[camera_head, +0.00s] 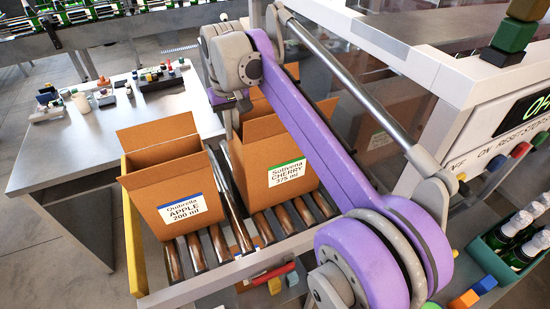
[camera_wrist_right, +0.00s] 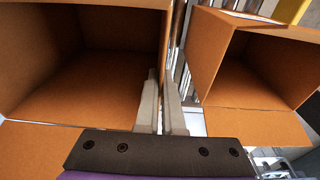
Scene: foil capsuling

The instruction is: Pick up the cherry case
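The cherry case (camera_head: 272,160) is an open brown cardboard box with a white and green label reading "Sutivena CHERRY 375 ml". It stands upright on the roller conveyor. My right gripper (camera_head: 229,124) reaches down at its upper left side. In the right wrist view, the cherry case (camera_wrist_right: 75,85) is on the left, and the fingers of my right gripper (camera_wrist_right: 162,88) are close together at its side wall, which appears pinched between them. The fingertip contact is partly hidden. My left gripper is not in view.
The apple case (camera_head: 165,185), another open box, stands close on the left; it also shows in the wrist view (camera_wrist_right: 260,65). Metal rollers (camera_head: 265,228) run beneath both. A grey table (camera_head: 100,150) with small items is at left. A machine panel (camera_head: 500,125) and bottle crate (camera_head: 505,260) are at right.

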